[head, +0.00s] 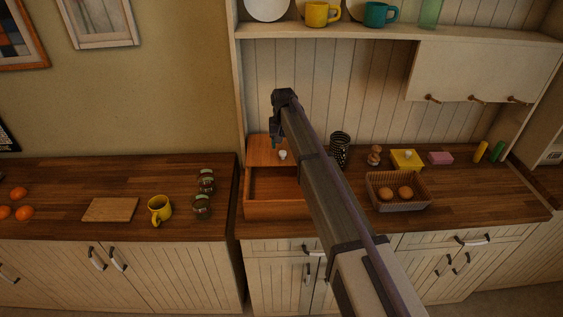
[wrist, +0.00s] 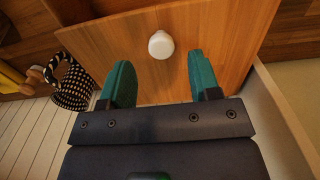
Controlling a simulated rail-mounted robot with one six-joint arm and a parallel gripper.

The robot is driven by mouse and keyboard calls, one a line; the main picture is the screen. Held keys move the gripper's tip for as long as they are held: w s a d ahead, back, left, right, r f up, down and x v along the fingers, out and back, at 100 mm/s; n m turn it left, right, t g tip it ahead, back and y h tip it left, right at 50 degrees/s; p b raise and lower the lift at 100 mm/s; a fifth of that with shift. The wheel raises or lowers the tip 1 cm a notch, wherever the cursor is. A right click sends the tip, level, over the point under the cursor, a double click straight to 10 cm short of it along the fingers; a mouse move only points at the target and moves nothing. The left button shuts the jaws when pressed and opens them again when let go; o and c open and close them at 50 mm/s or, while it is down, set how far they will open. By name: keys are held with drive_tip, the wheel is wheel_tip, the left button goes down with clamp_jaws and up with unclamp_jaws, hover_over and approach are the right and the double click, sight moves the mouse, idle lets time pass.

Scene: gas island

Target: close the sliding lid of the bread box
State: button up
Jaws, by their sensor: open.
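The wooden bread box (head: 272,208) stands on the counter in the head view, with its front part open and its dark inside showing. Its sliding lid (head: 262,151) lies over the back part and carries a white knob (head: 283,155). In the wrist view the lid (wrist: 225,32) fills the middle, and the knob (wrist: 161,45) sits just beyond the fingertips, roughly between their lines. My gripper (head: 274,143) is over the back of the lid, behind the knob. Its two teal fingers (wrist: 160,70) are apart with nothing between them. Whether they touch the lid cannot be told.
A dark patterned cup (head: 340,149) stands right of the box; it also shows in the wrist view (wrist: 73,88). Further right are a yellow box (head: 407,160) and a bread basket (head: 371,193). A shelf (head: 390,34) hangs above.

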sight(283, 152)
wheel_tip(283, 152, down, 4)
drive_tip(key=shift+f+b, duration=0.1)
drive_tip(key=shift+b, duration=1.05)
drive_tip(key=shift+c, duration=0.4)
clamp_jaws()
